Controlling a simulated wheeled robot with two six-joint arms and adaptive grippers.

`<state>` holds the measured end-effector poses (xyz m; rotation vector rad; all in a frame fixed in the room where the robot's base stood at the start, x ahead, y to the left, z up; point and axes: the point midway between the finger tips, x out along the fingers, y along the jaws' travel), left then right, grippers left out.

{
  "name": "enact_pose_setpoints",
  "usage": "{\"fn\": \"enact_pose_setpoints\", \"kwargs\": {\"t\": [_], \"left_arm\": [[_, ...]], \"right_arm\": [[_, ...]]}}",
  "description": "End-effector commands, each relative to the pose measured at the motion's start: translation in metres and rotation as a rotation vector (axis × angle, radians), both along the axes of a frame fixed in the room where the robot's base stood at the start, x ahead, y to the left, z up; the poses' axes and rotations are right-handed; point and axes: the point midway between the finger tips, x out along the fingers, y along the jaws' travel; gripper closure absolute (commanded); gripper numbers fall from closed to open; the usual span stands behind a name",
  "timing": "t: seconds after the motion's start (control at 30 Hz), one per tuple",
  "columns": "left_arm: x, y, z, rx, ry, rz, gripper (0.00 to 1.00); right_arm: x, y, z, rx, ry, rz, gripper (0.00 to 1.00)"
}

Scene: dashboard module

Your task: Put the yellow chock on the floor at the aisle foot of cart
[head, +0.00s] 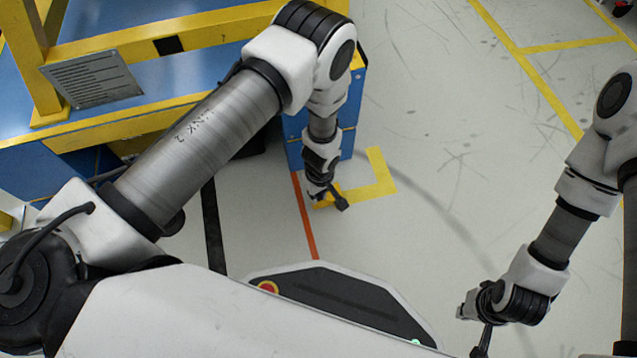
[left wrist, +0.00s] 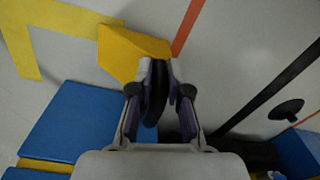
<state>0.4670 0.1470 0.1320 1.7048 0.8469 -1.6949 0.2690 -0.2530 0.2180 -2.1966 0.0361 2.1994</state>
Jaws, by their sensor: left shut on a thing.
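The yellow chock (left wrist: 130,50) shows in the left wrist view just beyond my left fingertips. A dark piece, apparently its grip, is between the fingers. My left gripper (left wrist: 160,72) is shut on it. In the head view my left gripper (head: 328,194) points down close to the floor, beside the blue foot (head: 320,140) of the cart (head: 200,22). There the chock is mostly hidden by the gripper. I cannot tell if it touches the floor. My right gripper (head: 483,343) hangs at the lower right, partly cut off, its jaws unclear.
A yellow L-shaped floor marking (head: 383,172) lies right of the cart foot. A red-orange line (head: 305,220) and a black strip (head: 211,230) run along the floor. My base is at the bottom. The floor to the right is open, with yellow lane lines (head: 525,60).

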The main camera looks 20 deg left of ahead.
Motion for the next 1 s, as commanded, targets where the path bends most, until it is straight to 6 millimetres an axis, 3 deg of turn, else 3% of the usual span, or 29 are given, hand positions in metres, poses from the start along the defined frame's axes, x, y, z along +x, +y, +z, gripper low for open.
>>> {"fn": "enact_pose_setpoints", "kwargs": {"t": [0.13,0.37,0.5,0.87,0.9,0.97,1.0], "left_arm": [[0.041,0.014,-0.004,-0.002,-0.004,0.004,1.00],[0.068,0.023,-0.009,-0.001,-0.001,0.001,1.00],[0.064,0.022,-0.042,-0.001,0.002,0.000,1.00],[0.065,0.022,-0.044,-0.001,0.001,0.000,1.00],[0.064,0.022,-0.044,-0.001,0.001,0.000,0.80],[0.064,0.022,-0.043,0.000,0.001,0.000,0.59],[0.064,0.022,-0.043,0.000,0.001,0.000,0.58]], "right_arm": [[0.000,0.000,-0.003,0.000,-0.001,-0.001,1.00],[0.001,0.000,-0.015,0.000,-0.002,-0.003,1.00],[0.002,-0.001,-0.038,-0.001,-0.005,-0.007,1.00],[0.002,-0.001,-0.039,-0.001,-0.006,-0.008,1.00],[0.002,-0.001,-0.039,-0.001,-0.006,-0.008,1.00],[0.002,-0.001,-0.038,-0.001,-0.006,-0.008,1.00],[0.002,-0.001,-0.038,-0.001,-0.006,-0.008,1.00]]}}
